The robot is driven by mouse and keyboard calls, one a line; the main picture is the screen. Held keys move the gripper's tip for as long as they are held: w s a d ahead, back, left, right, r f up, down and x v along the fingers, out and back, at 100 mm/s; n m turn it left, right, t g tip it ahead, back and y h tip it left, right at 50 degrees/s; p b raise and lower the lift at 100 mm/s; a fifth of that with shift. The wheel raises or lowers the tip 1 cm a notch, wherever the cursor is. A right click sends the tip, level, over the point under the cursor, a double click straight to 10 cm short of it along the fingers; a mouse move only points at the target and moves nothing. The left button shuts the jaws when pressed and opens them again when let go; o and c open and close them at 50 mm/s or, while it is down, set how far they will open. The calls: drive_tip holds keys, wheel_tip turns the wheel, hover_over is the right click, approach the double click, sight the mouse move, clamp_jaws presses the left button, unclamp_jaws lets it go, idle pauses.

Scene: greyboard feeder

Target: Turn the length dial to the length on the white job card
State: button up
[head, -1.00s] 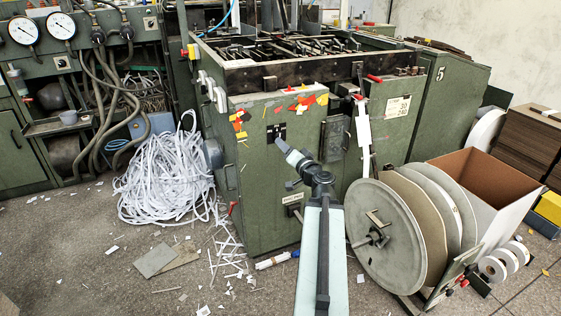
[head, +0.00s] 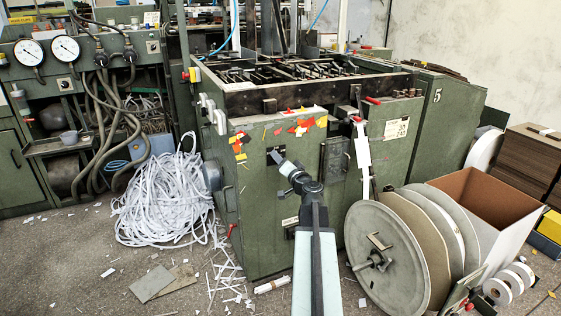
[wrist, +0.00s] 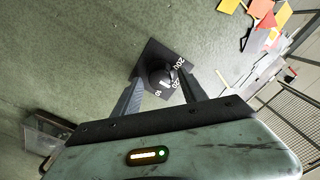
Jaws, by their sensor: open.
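The length dial is a dark round knob (wrist: 162,77) on a black square plate (wrist: 150,55) with white numbers, one of which looks like 200. The plate also shows small on the green machine front in the head view (head: 274,155). My gripper (wrist: 161,82) is open, with one finger on either side of the knob. I cannot tell whether the fingers touch it. In the head view my gripper (head: 280,163) covers part of the plate.
Red, orange and yellow scraps (head: 306,124) stick above the dial. A dark box (head: 335,158) sits to its right. A large reel (head: 380,262) and an open carton (head: 485,195) stand at the right. Tangled white strip (head: 165,200) lies on the floor at the left.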

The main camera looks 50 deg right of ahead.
clamp_jaws()
drive_tip(key=shift+m, duration=0.3)
drive_tip(key=m, duration=1.1)
drive_tip(key=shift+f, duration=0.1)
drive_tip(key=shift+m, duration=0.3)
unclamp_jaws()
